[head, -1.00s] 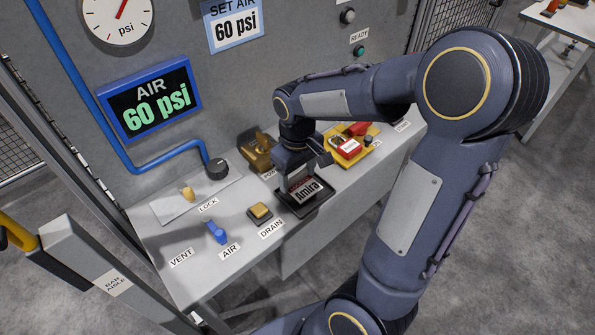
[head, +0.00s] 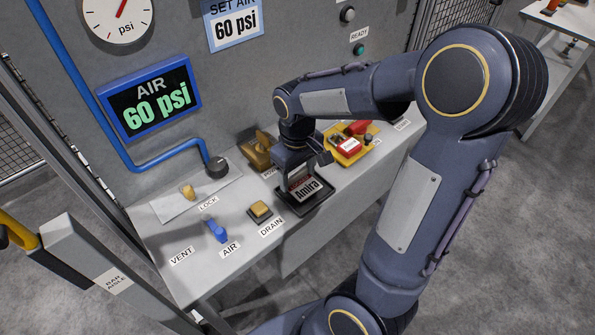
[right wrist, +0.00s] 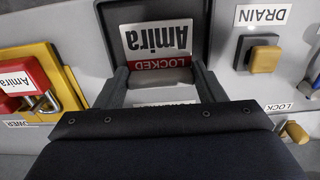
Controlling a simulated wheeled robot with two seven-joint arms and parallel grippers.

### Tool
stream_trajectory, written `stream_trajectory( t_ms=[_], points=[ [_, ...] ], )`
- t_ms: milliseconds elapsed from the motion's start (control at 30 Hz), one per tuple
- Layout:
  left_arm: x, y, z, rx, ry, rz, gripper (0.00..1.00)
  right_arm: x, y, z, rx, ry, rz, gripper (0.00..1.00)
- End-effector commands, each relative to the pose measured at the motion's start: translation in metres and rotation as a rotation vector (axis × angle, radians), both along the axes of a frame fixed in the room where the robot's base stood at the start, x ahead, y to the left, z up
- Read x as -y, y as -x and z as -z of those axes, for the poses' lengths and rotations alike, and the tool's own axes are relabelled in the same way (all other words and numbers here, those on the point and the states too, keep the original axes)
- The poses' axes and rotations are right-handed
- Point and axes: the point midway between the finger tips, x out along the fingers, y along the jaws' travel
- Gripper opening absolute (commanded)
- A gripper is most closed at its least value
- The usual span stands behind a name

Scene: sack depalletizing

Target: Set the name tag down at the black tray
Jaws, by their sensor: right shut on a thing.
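The name tag (head: 306,188) is white with a red LOCKED band and the name Amira. It also shows in the right wrist view (right wrist: 156,42), upside down. My right gripper (head: 304,166) is shut on the tag's grey end piece, with a finger on either side of it in the right wrist view (right wrist: 163,80). The black tray (head: 298,209) is on the bench, and the tag is over its inside. I cannot tell whether the tag touches the tray floor. The tray's raised edge shows in the right wrist view (right wrist: 203,30). My left gripper is out of view.
A yellow station (head: 345,155) with a red padlock and tag is close behind the gripper. A DRAIN button (head: 260,210), a blue AIR valve (head: 217,231) and a LOCK knob (head: 188,192) are on the bench to the left. A brass-coloured fitting (head: 257,152) stands behind the tray.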

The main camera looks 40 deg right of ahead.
Motion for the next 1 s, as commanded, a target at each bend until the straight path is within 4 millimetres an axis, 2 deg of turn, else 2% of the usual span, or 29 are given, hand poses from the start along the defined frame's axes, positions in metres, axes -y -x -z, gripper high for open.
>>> stream_trajectory(
  t_ms=[267, 700, 733, 900, 1000],
  points=[
    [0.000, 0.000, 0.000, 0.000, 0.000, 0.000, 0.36, 0.000, 0.000, 0.001, 0.000, 0.000, 0.000, 0.41],
    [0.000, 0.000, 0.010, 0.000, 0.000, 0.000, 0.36, 0.000, 0.000, 0.013, 0.000, 0.000, 0.000, 0.41],
    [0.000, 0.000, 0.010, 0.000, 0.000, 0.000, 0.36, 0.000, 0.000, 0.013, 0.000, 0.000, 0.000, 0.64],
    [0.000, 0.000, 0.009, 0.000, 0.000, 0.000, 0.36, 0.000, 0.000, 0.012, 0.000, 0.000, 0.000, 0.86],
    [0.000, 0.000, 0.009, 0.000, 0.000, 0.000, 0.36, 0.000, 0.000, 0.012, 0.000, 0.000, 0.000, 0.88]
  ],
)
